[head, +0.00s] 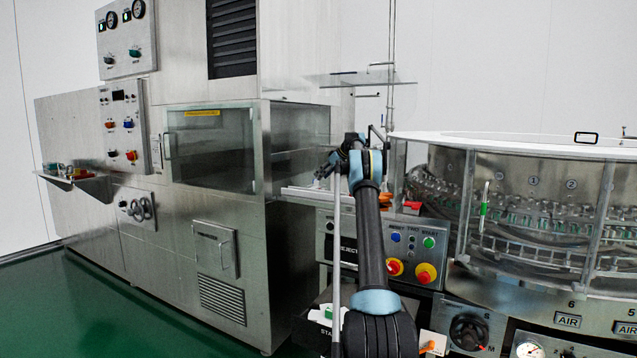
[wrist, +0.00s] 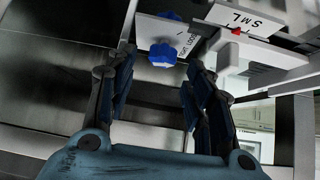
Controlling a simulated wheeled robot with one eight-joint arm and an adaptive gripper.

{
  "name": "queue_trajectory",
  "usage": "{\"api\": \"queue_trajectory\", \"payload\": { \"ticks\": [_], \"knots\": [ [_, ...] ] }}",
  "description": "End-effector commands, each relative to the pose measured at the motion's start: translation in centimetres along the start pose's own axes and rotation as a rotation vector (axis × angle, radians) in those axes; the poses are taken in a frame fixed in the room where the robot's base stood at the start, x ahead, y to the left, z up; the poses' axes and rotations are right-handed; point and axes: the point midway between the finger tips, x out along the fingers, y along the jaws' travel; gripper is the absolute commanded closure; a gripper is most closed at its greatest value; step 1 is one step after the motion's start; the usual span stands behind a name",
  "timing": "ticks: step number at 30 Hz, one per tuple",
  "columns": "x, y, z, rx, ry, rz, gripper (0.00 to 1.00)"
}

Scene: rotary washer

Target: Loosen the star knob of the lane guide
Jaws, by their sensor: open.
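A blue star knob (wrist: 163,54) shows in the wrist view, at the lower edge of a white plate (wrist: 153,32) with partly readable lettering. My gripper (wrist: 158,72) is open and empty. Its two dark fingers stand left and right of the knob's place in the picture; the knob appears beyond the fingertips, and I cannot tell the exact gap. In the head view my gripper (head: 328,166) is small, beside the lane guide area in front of the steel cabinet. The knob cannot be made out there.
A second blue piece (wrist: 170,16) shows above the knob. A white scale marked S M L (wrist: 240,19) with a red pointer (wrist: 236,31) and pale rails lie to the right. The control panel (head: 410,250) and the washer's round guard (head: 540,200) stand beside my arm.

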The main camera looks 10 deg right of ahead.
Motion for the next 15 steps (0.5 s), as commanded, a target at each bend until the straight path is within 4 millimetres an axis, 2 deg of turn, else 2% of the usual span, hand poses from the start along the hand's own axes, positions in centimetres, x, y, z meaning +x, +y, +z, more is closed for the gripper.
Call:
{"api": "queue_trajectory", "payload": {
  "ticks": [1, 7, 15],
  "knots": [
    [-1.2, 0.1, 0.1, 0.001, 0.0, 0.001, 0.52],
    [-4.8, 0.2, 0.1, 0.002, 0.0, 0.002, 0.52],
    [-7.4, 0.2, 0.1, 0.0, -0.001, 0.001, 0.52]
  ]
}}
